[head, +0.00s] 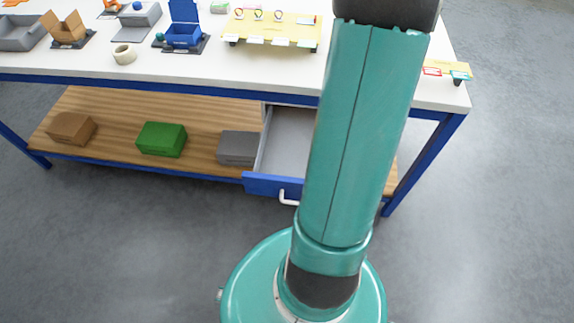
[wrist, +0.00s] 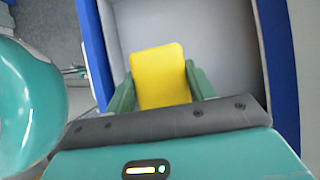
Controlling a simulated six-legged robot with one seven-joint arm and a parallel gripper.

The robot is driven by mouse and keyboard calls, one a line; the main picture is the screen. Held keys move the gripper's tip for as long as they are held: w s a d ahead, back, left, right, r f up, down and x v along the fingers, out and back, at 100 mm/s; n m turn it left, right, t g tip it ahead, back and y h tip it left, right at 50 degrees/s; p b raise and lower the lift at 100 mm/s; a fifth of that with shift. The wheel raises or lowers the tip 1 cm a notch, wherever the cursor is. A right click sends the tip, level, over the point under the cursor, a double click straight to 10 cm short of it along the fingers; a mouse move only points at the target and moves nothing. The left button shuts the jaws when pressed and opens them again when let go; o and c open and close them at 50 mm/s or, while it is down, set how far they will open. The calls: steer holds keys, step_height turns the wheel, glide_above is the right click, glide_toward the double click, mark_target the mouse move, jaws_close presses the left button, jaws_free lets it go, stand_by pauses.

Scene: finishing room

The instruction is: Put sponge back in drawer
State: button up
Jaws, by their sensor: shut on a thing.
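The sponge (wrist: 160,68) is a yellow block in the wrist view, between the two green fingers of my gripper (wrist: 161,87). My gripper is shut on it. The drawer (head: 285,142) is pulled open under the workbench in the head view, with a grey interior and a blue front with a pale handle. In the wrist view the drawer's grey interior (wrist: 222,38) lies behind the sponge, framed by blue edges. I cannot tell how far the sponge is above the drawer floor. In the head view my arm hides the gripper, the sponge and the drawer's right part.
The white workbench top (head: 180,62) carries a yellow board (head: 270,28), a blue open box (head: 184,34), a tape roll (head: 124,54) and other items. A wooden lower shelf (head: 105,110) holds brown (head: 72,128), green (head: 162,139) and grey (head: 238,147) boxes left of the drawer. The near floor is clear.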

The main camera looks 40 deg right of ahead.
steer(key=w+a+f, duration=0.2)
steer(key=a+f, duration=0.1)
steer(key=w+a+f, duration=0.2)
steer(key=w+a, duration=0.1)
steer(key=w+a+f, duration=0.2)
steer(key=a+f, duration=0.1)
steer(key=a, duration=0.1)
steer(key=shift+w+f, duration=0.35)
steer(key=shift+w, duration=0.05)
steer(key=shift+w+a+f, duration=0.1)
steer(key=shift+w+f, duration=0.05)
steer(key=shift+f, duration=0.15)
steer(key=shift+w+a+f, duration=0.1)
steer(key=shift+f, duration=1.55)
steer(key=o, duration=0.9)
steer(key=shift+f, duration=0.15)
steer(key=shift+o, duration=0.2)
